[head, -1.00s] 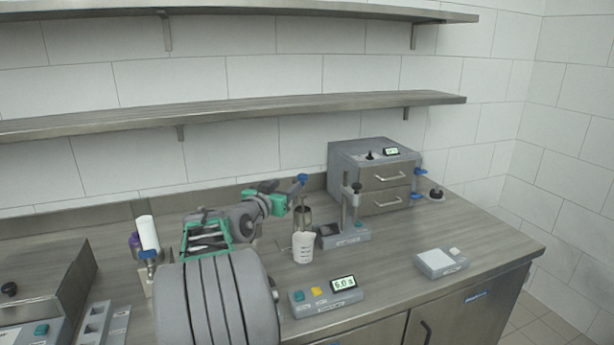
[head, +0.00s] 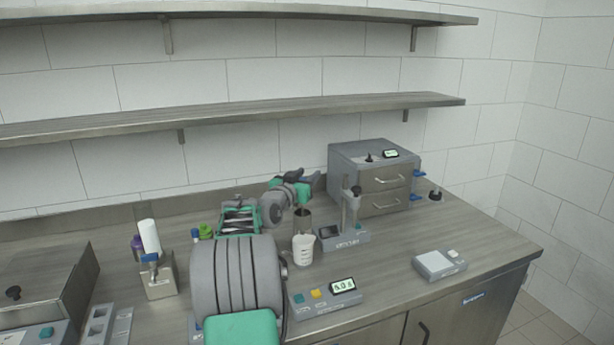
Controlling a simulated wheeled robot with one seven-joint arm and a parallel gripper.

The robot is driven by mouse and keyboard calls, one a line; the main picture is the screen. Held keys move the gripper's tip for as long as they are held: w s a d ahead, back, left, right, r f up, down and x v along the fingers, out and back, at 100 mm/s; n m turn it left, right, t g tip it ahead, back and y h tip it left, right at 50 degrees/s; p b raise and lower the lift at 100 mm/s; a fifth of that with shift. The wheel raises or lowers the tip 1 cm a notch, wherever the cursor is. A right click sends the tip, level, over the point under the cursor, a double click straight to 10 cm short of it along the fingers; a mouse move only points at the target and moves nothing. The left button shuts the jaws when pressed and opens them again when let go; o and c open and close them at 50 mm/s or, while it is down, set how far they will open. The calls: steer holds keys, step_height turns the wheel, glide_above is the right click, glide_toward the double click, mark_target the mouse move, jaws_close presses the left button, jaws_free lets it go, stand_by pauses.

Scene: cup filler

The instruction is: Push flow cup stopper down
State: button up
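A metal flow cup (head: 303,222) stands near the middle of the counter, above and behind a white measuring beaker (head: 303,248). My gripper (head: 309,177) is above the flow cup and apart from its body, with dark fingers beside a green part of my arm. The fingers are small and seen from behind, so I cannot tell whether they are open or shut. I cannot make out the stopper; my gripper and the cup's rim may hide it.
A grey device with a post (head: 350,215) stands just right of the cup, before a drawer unit (head: 370,178). A timer box with a display (head: 325,298) lies in front. A scale (head: 440,264) is on the right. Bare counter lies between the timer and scale.

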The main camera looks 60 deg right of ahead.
jaws_close()
stand_by(1.1)
